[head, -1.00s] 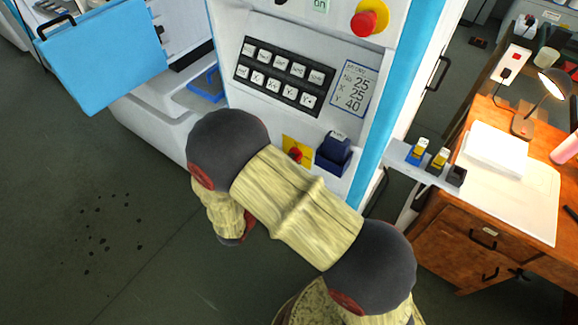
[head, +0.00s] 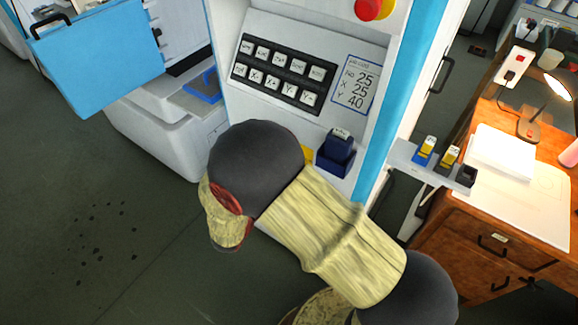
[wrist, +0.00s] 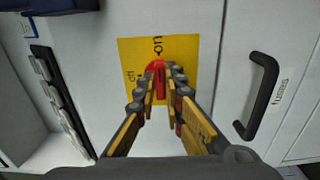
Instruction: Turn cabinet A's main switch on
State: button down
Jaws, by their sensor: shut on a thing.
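The main switch (wrist: 157,66) is a red rotary handle on a yellow plate (wrist: 187,48) in the wrist view. The plate reads "on" above the handle and "off" to its left. The handle stands upright in the picture, roughly in line with "on". My gripper (wrist: 161,88) is shut on the handle, with one finger on each side. The fingers partly hide the handle. In the head view only a yellow sliver of the plate (head: 307,152) shows beside my arm. The switch and my gripper are hidden there. No letter marking the cabinet is readable.
A black door handle (wrist: 262,97) sticks out right of the plate in the wrist view. In the head view, a dark blue holder (head: 336,152) is close right of my arm, below a keypad (head: 284,68). A red-and-yellow button (head: 370,8) is above. A wooden desk (head: 470,228) stands right.

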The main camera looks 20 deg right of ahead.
jog(key=c, duration=1.9)
grip_release()
jog(key=v, duration=1.2)
